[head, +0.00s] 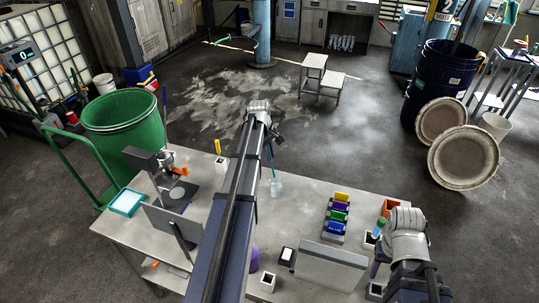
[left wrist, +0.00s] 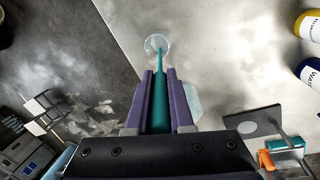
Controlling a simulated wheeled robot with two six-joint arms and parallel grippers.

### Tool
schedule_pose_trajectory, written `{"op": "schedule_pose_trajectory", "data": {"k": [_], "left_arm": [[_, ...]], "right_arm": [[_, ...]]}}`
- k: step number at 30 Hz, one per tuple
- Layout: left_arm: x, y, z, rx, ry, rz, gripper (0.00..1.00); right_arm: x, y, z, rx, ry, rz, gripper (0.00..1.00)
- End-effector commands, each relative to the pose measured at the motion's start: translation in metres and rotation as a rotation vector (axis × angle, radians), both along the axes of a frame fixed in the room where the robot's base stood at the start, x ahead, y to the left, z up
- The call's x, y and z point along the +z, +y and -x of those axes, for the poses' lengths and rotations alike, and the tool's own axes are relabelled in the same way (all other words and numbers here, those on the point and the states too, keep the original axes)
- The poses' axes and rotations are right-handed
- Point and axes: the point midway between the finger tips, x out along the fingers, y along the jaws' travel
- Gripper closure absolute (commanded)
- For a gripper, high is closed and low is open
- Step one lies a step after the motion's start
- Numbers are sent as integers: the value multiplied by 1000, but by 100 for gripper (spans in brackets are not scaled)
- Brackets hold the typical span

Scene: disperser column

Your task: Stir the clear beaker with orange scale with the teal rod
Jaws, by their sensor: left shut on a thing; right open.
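My left gripper (left wrist: 160,100) is shut on the teal rod (left wrist: 160,88), which runs between its purple fingers. In the left wrist view the rod's far end overlaps a clear round vessel (left wrist: 157,43), seen from above. Whether the tip is inside or above it, I cannot tell. In the head view, the teal rod (head: 271,162) points down toward a clear beaker (head: 276,187) beside my left arm. Its scale colour is too small to read. My left gripper (head: 274,142) is partly hidden by the arm. My right gripper (head: 376,267) is open at the table's right side.
A rack of coloured boxes (head: 337,218) and a grey panel (head: 331,255) stand right of my left arm. A pale clear object (left wrist: 192,103) shows beside the finger in the left wrist view. A stand (head: 165,180) and teal tray (head: 127,203) are left.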

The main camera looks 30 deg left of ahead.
Motion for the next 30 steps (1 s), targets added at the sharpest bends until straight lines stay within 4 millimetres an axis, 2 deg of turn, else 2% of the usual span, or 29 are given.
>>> {"op": "schedule_pose_trajectory", "data": {"k": [3, 12, 30], "left_arm": [[17, 0, 0, 0, 0, 0, 100], [43, 0, 0, 0, 0, 0, 100], [42, 0, 0, 0, 0, 0, 100]], "right_arm": [[17, 0, 0, 0, 0, 0, 50], [43, 0, 0, 0, 0, 0, 50], [42, 0, 0, 0, 0, 0, 50]]}}
